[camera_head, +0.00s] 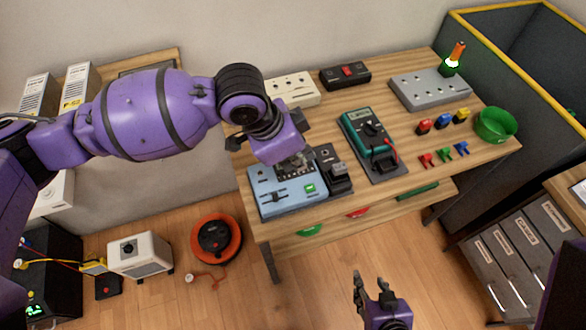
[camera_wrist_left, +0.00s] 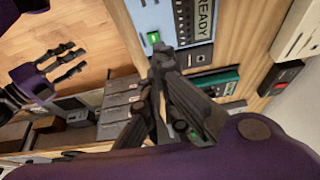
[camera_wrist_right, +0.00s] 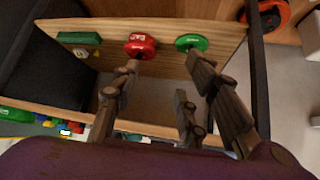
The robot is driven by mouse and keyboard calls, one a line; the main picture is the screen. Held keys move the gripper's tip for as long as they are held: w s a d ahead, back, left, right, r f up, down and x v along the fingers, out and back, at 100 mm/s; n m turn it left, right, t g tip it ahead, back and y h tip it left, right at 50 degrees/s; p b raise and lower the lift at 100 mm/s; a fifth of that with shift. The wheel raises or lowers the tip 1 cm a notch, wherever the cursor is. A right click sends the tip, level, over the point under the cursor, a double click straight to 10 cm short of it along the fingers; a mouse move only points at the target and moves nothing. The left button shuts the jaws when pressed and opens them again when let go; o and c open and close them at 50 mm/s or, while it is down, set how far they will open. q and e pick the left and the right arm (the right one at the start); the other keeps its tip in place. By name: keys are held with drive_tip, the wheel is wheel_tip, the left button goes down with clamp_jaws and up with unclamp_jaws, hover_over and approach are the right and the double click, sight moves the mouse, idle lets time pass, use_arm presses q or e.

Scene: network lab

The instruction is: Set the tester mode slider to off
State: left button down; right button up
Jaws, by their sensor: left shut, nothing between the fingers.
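The light blue tester (camera_head: 258,182) sits at the near left corner of the wooden table. Its top carries a dark slider-like control (camera_head: 272,196) and a green button (camera_head: 310,188); the slider's exact setting is too small to read. The left wrist view shows part of the tester (camera_wrist_left: 155,14), with a READY label. My left gripper (camera_head: 295,164) is shut and empty over the tester's back part, hiding some of its top. I cannot tell whether it touches. My right gripper (camera_head: 371,284) is open and empty in front of the table, low and clear of the tester.
A dark small device (camera_head: 333,168) stands just right of the tester, then a green multimeter (camera_head: 370,135). A cream box (camera_head: 292,90) and a black box with a red switch (camera_head: 346,75) stand behind.

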sight(297, 194)
use_arm(q)
drive_tip(key=shift+y, duration=0.3)
drive_tip(key=f, duration=0.1)
drive_tip(key=s+f, duration=0.1)
drive_tip(key=f, duration=0.2)
drive_tip(key=shift+s+d+f, duration=0.15)
drive_tip(key=shift+d+f, duration=0.05)
drive_tip(key=shift+d, duration=0.05)
drive_tip(key=b+x, duration=0.1)
drive_tip(key=x, duration=0.4)
drive_tip(key=shift+d+f, duration=0.1)
drive_tip(key=shift+f, duration=0.1)
drive_tip(key=a, duration=0.1)
drive_tip(key=a+p, duration=0.1)
drive_tip(key=a, duration=0.1)
drive_tip(key=shift+s+r, duration=0.15)
drive_tip(key=shift+s, duration=0.1)
drive_tip(key=shift+s+a, duration=0.15)
drive_tip(key=shift+a, duration=0.25)
use_arm(e)
drive_tip(key=shift+s+f, duration=0.1)
drive_tip(key=shift+s, duration=0.4)
